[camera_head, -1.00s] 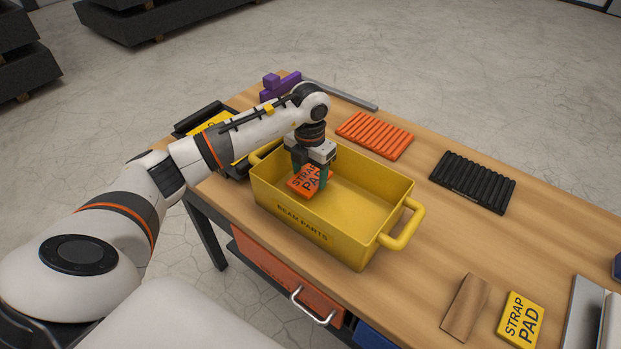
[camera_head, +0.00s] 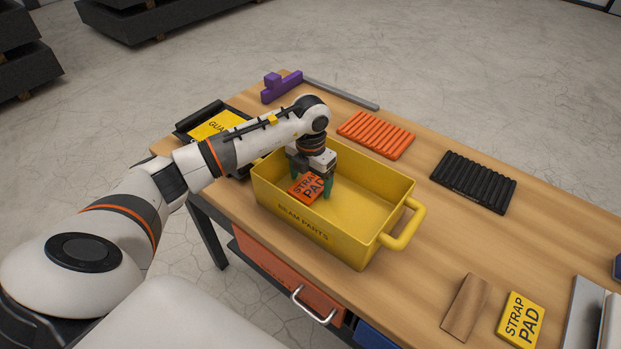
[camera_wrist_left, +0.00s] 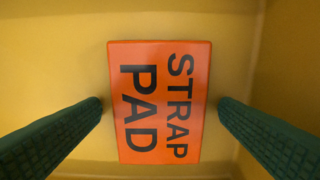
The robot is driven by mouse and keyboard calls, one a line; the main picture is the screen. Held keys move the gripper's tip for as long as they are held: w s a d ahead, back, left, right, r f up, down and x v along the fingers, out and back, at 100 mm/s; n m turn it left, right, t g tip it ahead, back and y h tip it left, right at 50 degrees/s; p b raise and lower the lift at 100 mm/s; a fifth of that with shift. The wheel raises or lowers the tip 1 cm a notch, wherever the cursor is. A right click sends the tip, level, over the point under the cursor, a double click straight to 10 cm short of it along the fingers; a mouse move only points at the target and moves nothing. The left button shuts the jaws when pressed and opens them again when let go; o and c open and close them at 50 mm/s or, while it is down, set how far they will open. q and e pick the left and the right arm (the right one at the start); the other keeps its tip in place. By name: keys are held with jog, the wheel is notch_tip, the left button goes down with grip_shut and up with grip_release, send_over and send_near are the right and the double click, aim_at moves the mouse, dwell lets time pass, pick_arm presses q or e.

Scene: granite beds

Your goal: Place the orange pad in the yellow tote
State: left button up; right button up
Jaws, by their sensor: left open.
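The orange pad (camera_head: 305,187), lettered STRAP PAD, is inside the yellow tote (camera_head: 306,227) at its left end. The tote stands on the table and is marked BEAM PARTS. My left gripper (camera_head: 312,187) reaches down into the tote over the pad. In the left wrist view the pad (camera_wrist_left: 160,100) lies between the two green fingers, with a gap on each side, so the gripper is open. The fingers hide part of the pad in the head view. My right gripper is not in view.
An orange ribbed mat (camera_head: 376,135) and a black ribbed mat (camera_head: 473,182) lie behind the tote. A yellow strap pad (camera_head: 521,319) and a brown wooden piece (camera_head: 466,307) lie at front right. A purple object (camera_head: 281,87) and grey bar (camera_head: 341,94) are at the back.

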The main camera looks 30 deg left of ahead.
aim_at(311, 185)
pick_arm(q)
jog(key=shift+r, duration=0.4)
notch_tip(311, 185, up, 11)
jog(key=b, duration=0.1)
jog(key=shift+r, duration=0.2)
dwell(0.3)
